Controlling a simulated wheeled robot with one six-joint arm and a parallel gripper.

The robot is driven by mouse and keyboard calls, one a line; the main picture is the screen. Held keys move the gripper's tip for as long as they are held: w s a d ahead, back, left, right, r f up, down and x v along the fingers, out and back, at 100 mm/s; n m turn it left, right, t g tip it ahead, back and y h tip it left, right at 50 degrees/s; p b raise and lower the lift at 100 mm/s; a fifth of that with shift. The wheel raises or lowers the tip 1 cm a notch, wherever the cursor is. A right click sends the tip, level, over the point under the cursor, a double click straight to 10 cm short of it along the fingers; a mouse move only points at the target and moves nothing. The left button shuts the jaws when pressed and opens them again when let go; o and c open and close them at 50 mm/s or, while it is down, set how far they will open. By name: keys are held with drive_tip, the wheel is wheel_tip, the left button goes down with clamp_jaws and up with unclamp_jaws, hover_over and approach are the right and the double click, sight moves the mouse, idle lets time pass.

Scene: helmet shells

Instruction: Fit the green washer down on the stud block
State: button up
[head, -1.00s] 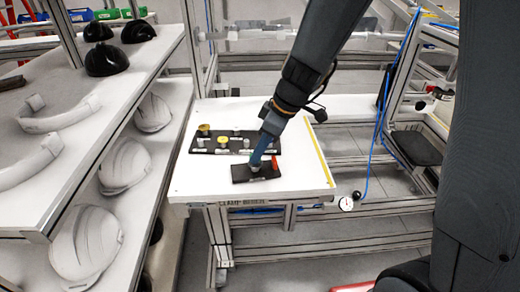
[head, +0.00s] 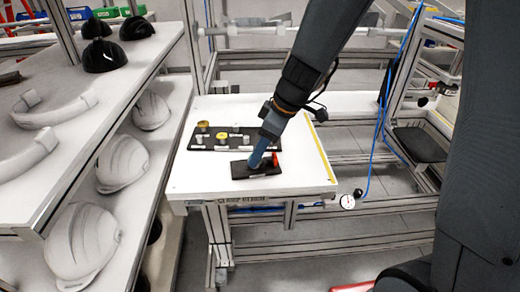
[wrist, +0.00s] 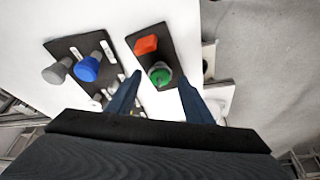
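The green washer (wrist: 160,76) shows in the wrist view around a grey stud on the small dark stud block (wrist: 147,46). It looks low on the stud, but I cannot tell if it is fully seated. My gripper (wrist: 160,78) is open, its two blue fingers apart on either side of the washer with gaps showing. In the head view my gripper (head: 256,162) is over the stud block (head: 244,172), hiding the washer and stud. A red piece (wrist: 146,44) stands on the block beside the washer.
The white table (head: 300,178) is clear to the right. Shelves with helmet shells (head: 122,162) stand left.

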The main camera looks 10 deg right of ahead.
drive_tip(key=v, duration=0.7)
drive_tip(key=shift+d+r, duration=0.2)
drive_tip(key=shift+r, duration=0.15)
drive_tip(key=s+d+f+m+h, duration=0.2)
drive_tip(key=s+d+f+m, duration=0.1)
drive_tip(key=s+d+m, duration=0.2)
drive_tip(key=s+d+f+m+g+h, duration=0.1)
drive_tip(key=s+d+f+m, duration=0.3)
drive_tip(key=s+m, duration=0.4)
drive_tip(key=shift+s+d+f+g+h, duration=0.3)
drive_tip(key=shift+d+h, duration=0.2)
drive_tip(key=shift+d, duration=0.35)
